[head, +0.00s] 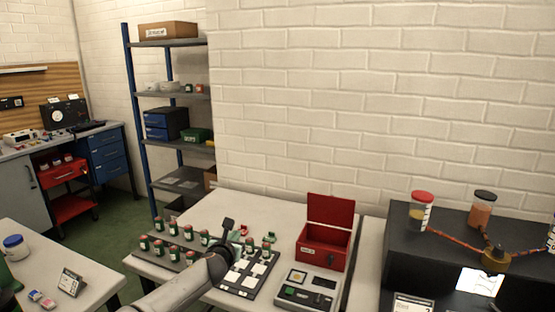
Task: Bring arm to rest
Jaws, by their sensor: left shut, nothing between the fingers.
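My left arm comes in from the bottom and reaches over the middle table. Its gripper (228,226) is small and dark in the head view, shut and empty, above the table beside several small green and red cylinders. My right gripper does not show. The cylinders (172,227) stand in rows on a dark tray at the table's left side. A dark board with white squares (262,269) lies just right of my left gripper.
An open red box (322,248) and a grey device with a green button (307,290) stand right of the board. A black bench (405,262) with red-lidded and dark-lidded jars is at the right. A shelf rack (174,96) stands behind. Another table (93,272) is at the lower left.

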